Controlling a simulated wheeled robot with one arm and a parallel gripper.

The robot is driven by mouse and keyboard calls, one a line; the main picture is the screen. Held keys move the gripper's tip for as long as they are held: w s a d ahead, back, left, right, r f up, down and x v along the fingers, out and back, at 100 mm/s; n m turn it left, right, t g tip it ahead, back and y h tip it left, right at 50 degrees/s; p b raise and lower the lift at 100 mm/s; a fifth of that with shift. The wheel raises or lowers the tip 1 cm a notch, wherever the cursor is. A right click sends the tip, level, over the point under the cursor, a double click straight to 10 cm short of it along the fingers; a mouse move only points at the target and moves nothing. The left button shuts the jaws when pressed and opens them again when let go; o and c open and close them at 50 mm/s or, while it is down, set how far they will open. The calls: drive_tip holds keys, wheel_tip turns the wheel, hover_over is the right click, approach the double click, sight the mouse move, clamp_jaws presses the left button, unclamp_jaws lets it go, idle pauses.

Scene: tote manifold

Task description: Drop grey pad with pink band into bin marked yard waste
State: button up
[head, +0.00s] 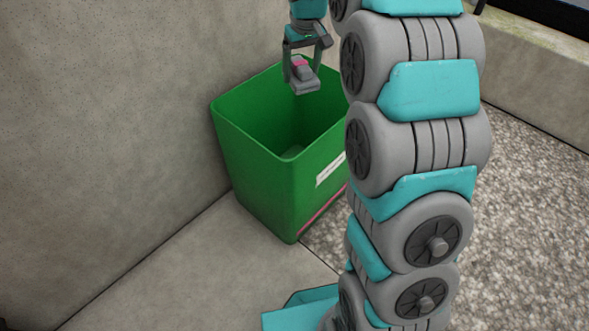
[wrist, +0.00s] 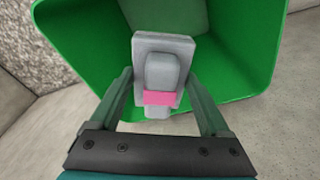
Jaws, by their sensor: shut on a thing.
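The grey pad with the pink band (head: 304,81) is in my gripper (head: 303,68), which is shut on it. In the wrist view the pad (wrist: 165,64) shows between the two fingers of my gripper (wrist: 164,104), with the pink band across its lower part. The green bin (head: 266,180) stands on the floor against the wall. The pad is over the bin's open top in the head view, and the bin's inside (wrist: 85,55) shows behind it in the wrist view. A white label is on the bin's front, but its words are too small to read.
A concrete wall (head: 110,100) rises behind and left of the bin. Speckled gravel-like ground (head: 535,200) lies to the right, and a low concrete ledge (head: 540,95) runs at the upper right. My arm hides the bin's right side.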

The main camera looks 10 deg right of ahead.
wheel_tip(320, 180, down, 6)
drive_tip(key=b, duration=0.2)
drive_tip(key=shift+r+b, duration=0.1)
drive_tip(key=shift+b, duration=0.25)
drive_tip(key=o, duration=1.2)
drive_tip(key=shift+c, duration=0.2)
